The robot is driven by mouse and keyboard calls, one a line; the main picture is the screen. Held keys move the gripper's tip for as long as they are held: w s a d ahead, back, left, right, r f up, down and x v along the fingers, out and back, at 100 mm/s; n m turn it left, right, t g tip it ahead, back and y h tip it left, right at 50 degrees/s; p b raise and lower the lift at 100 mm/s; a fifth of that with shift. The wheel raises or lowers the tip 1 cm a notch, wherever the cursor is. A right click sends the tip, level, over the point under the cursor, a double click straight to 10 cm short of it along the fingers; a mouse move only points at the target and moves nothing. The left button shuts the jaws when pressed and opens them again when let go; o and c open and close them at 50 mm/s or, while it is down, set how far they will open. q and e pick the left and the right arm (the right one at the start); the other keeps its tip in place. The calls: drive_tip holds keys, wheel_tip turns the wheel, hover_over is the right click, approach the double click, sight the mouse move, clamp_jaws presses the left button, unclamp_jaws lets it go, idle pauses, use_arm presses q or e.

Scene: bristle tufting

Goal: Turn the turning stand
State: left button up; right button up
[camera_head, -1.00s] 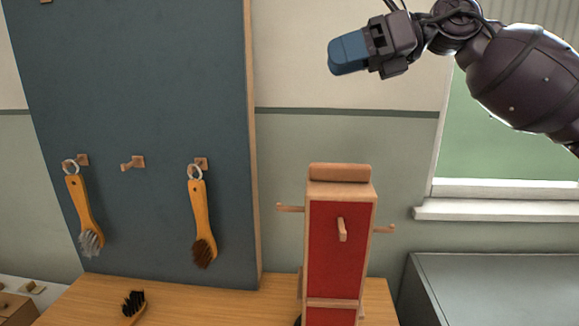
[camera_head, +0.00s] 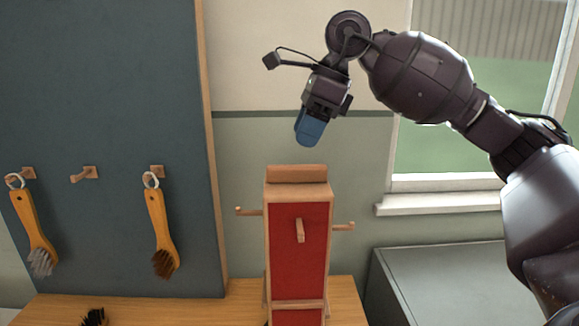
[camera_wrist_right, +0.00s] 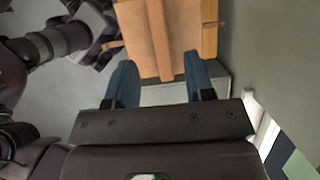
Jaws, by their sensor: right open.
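The turning stand (camera_head: 286,255) is an upright wooden post with a red front panel. Pegs stick out at its front and sides, and a raised wooden bar (camera_head: 297,173) runs across its top. My right gripper (camera_head: 308,136) points down with blue fingers, just above the stand's top and apart from it. In the right wrist view the fingers are spread (camera_wrist_right: 161,78) with nothing between them; the stand's top (camera_wrist_right: 192,30) and its bar (camera_wrist_right: 160,40) lie beyond them. The stand's foot is cut off by the head view's lower edge.
A blue-grey board (camera_head: 110,110) at left has hooks; a grey-bristled brush (camera_head: 36,232) and a brown-bristled brush (camera_head: 160,232) hang there. A dark brush (camera_head: 95,317) lies on the wooden table (camera_head: 200,312). A grey cabinet (camera_head: 440,280) stands right of the stand.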

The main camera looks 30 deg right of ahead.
sight(291, 165)
drive_tip(key=x, duration=0.7)
drive_tip(key=shift+a+f, duration=0.1)
drive_tip(key=shift+f, duration=0.1)
drive_tip(key=shift+c, duration=0.5)
clamp_jaws()
